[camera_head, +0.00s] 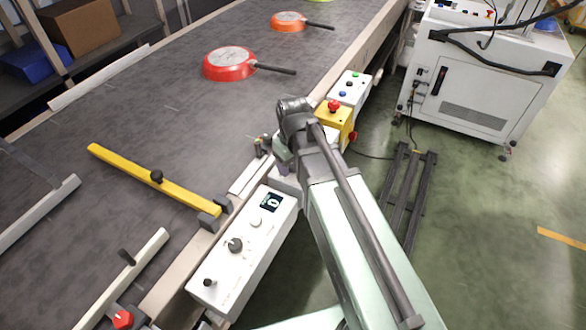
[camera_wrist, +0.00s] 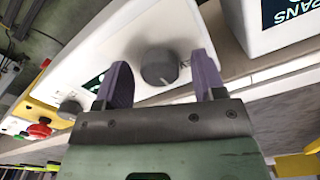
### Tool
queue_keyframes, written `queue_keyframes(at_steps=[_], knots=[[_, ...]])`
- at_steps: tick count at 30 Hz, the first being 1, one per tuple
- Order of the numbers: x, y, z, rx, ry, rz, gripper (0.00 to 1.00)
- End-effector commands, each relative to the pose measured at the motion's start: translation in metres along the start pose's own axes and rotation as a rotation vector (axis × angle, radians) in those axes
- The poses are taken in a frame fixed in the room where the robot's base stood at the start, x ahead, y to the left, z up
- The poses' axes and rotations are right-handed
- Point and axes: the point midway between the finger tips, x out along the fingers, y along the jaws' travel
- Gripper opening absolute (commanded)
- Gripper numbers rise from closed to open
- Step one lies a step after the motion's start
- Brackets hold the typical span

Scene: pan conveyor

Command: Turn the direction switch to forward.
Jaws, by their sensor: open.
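A dark grey rotary knob (camera_wrist: 158,68) with a pale pointer line stands on a white control box (camera_wrist: 105,38). My gripper (camera_wrist: 160,64) is open, with one purple finger on each side of the knob; I cannot tell whether they touch it. The label by the knob is too covered to read, so I cannot confirm that it is the direction switch. In the head view my gripper (camera_head: 281,151) is at the conveyor's near edge, and my arm hides most of that box.
A white box with a display and dark knobs (camera_head: 240,256) stands nearby. A yellow box with a red button (camera_head: 333,116) and a white button box (camera_head: 349,88) lie beyond my gripper. Red (camera_head: 229,63) and orange (camera_head: 287,21) pans lie on the conveyor (camera_head: 150,120); a yellow bar (camera_head: 130,168) crosses it.

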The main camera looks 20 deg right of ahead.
Motion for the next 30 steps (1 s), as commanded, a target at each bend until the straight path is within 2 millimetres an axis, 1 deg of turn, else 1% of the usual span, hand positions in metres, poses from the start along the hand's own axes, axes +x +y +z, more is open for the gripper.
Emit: queue_keyframes(at_steps=[2,3,5,12,13,22,26,30], knots=[[-0.0016,0.0000,0.0000,0.000,0.000,0.000,0.63],[-0.0016,0.0000,0.0000,0.000,0.000,0.000,0.62],[-0.0016,0.0000,0.0000,0.000,0.000,0.000,0.53],[-0.0016,0.0000,0.0000,0.000,0.000,0.000,0.16],[-0.0016,0.0000,0.0000,0.000,0.000,0.000,0.14],[-0.0015,0.0000,0.0000,0.042,0.000,0.000,0.14],[-0.0014,0.0000,0.0001,0.102,0.000,0.000,0.14],[-0.0014,0.0000,0.0001,0.197,0.000,0.000,0.14]])
